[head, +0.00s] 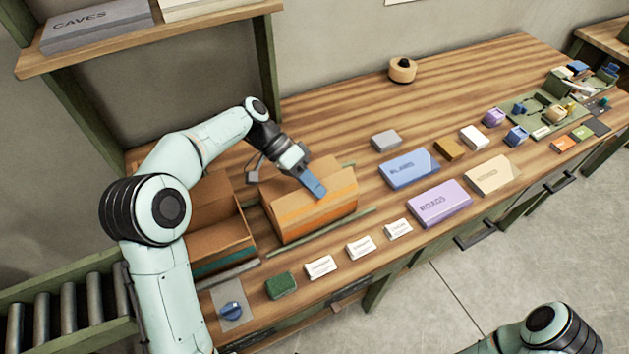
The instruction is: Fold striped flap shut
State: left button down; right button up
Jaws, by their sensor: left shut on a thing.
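A cardboard box (318,217) with an orange stripe along its front stands on the wooden bench, left of the middle. Brown cardboard flaps (327,166) show at its top. My left gripper (318,191) reaches down from the upper left, with its blue end at the box's upper front edge. It is shut on the cardboard flap there; the blue end covers the grip itself. The flap's far side and the box's inside are hidden. My right gripper is out of view; only part of my right arm shows at the bottom right.
An open box (224,240) with a teal stripe stands just left. In front lie a green pad (281,285) and several white cards (361,247). Blue (408,170) and purple (440,203) blocks lie right. A shelf (150,40) overhangs the left. Behind the blue block the bench is mostly clear.

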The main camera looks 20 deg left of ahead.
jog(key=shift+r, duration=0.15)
